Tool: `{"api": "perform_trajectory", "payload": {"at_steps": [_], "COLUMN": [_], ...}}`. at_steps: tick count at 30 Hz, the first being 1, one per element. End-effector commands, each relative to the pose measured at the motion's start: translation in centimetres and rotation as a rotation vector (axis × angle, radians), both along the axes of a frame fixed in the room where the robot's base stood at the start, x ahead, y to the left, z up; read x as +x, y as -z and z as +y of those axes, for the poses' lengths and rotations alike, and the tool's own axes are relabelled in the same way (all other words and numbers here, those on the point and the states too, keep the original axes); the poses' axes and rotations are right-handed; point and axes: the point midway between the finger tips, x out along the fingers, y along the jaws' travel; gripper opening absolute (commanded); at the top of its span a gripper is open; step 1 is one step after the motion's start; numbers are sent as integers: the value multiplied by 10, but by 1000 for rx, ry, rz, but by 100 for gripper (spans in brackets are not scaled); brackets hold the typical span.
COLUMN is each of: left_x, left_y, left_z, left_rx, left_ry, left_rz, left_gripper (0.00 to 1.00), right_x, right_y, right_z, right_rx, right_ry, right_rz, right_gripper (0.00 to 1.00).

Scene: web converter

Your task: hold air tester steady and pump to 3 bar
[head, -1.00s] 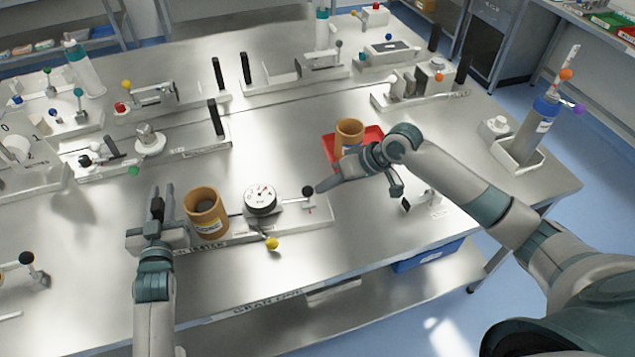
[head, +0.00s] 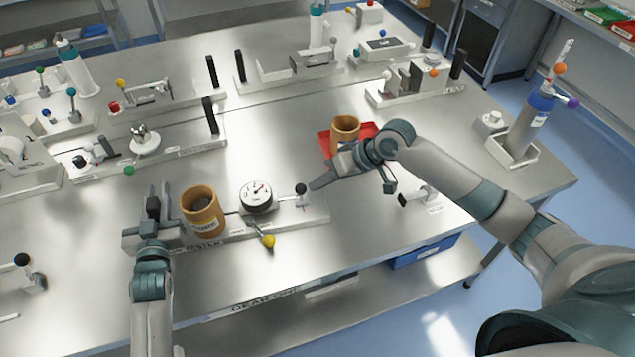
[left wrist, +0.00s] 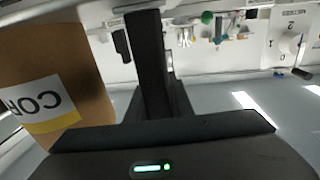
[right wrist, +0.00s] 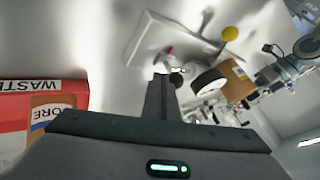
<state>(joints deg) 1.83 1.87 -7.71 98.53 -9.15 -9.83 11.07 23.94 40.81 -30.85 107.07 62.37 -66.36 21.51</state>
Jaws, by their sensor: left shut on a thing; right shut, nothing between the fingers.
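The air tester's pale base (head: 285,218) lies along the front of the table, carrying a round white gauge (head: 257,194) with a red needle too small to read. A brown core (head: 203,212) stands upright at its left part; it also fills the left of the left wrist view (left wrist: 50,70). My left gripper (head: 152,205) is shut at the tester's left end, on its black upright handle, mostly hidden by the fingers. The black pump knob (head: 301,188) stands at the right end. My right gripper (head: 316,184) is shut and empty, its tips close beside the knob; contact is unclear.
A yellow-ball lever (head: 268,241) projects from the tester's front. A red tray (head: 368,132) with another brown core (head: 345,130) lies behind my right gripper. Other fixtures with black posts (head: 211,118) line the back. The table's front edge is close.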

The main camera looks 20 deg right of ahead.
Motion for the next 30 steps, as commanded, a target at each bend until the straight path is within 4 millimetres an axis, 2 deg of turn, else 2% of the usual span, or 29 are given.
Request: {"api": "perform_trajectory", "payload": {"at_steps": [1,7,15,21,30], "left_x": [-3,-3,-3,-3,-3], "left_y": [13,13,13,13,13], "left_z": [1,1,1,1,1], "left_rx": [3,3,3,3,3], "left_ry": [-1,-2,-2,-2,-2], "left_rz": [25,25,25,25,25], "left_gripper": [0,0,0,0,0], "right_x": [1,1,-17,-29,-35], "right_y": [3,8,-33,-56,-69], "right_z": [-7,-36,-64,-80,-88], "right_rx": [-4,-7,-9,-7,-5], "right_ry": [3,7,4,5,5], "right_rz": [0,1,-5,-2,-1], "right_gripper": [0,0,0,0,0]}}
